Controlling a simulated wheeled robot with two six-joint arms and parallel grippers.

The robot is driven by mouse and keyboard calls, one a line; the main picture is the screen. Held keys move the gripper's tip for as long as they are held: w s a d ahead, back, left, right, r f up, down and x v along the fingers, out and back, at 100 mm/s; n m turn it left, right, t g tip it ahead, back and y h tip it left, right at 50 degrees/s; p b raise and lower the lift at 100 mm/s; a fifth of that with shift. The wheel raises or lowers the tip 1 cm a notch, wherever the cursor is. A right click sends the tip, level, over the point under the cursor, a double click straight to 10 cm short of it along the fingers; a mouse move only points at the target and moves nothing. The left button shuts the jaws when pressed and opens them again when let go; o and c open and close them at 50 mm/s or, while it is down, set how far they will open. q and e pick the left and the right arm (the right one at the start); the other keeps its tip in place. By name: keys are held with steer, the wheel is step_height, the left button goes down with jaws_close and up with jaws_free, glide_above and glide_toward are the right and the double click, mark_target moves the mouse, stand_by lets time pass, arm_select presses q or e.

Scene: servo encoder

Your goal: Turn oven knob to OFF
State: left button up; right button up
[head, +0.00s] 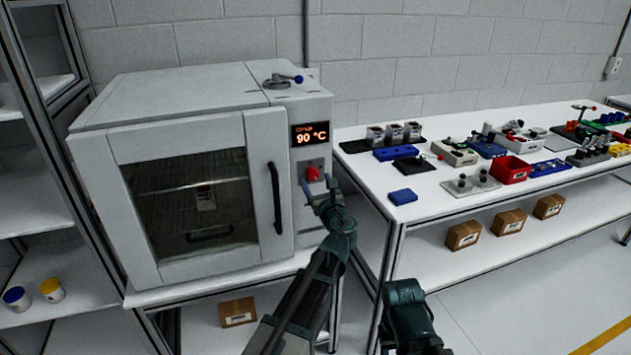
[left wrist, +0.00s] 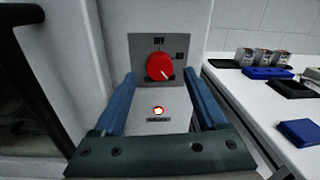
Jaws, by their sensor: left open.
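The oven (head: 190,170) is a white box with a glass door, and its display (head: 310,134) reads 90 °C. Its red knob (head: 313,174) sits on a grey plate below the display. In the left wrist view the knob (left wrist: 160,66) has "OFF" printed above it and a small label to its right; a pale mark on the knob seems to point down and right. My left gripper (head: 316,186) is open in front of the panel. Its blue fingers (left wrist: 162,100) lie left and right of the knob, slightly below it; I cannot tell whether they touch anything.
An orange lamp (left wrist: 158,110) glows below the knob. The black door handle (head: 275,198) is left of my left gripper. A white table (head: 440,205) with several small parts stands at the right, a blue block (head: 403,196) near its edge. A lever (head: 284,79) tops the oven.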

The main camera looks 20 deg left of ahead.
arm_select(q)
steer(key=shift+x, duration=0.75)
jaws_close()
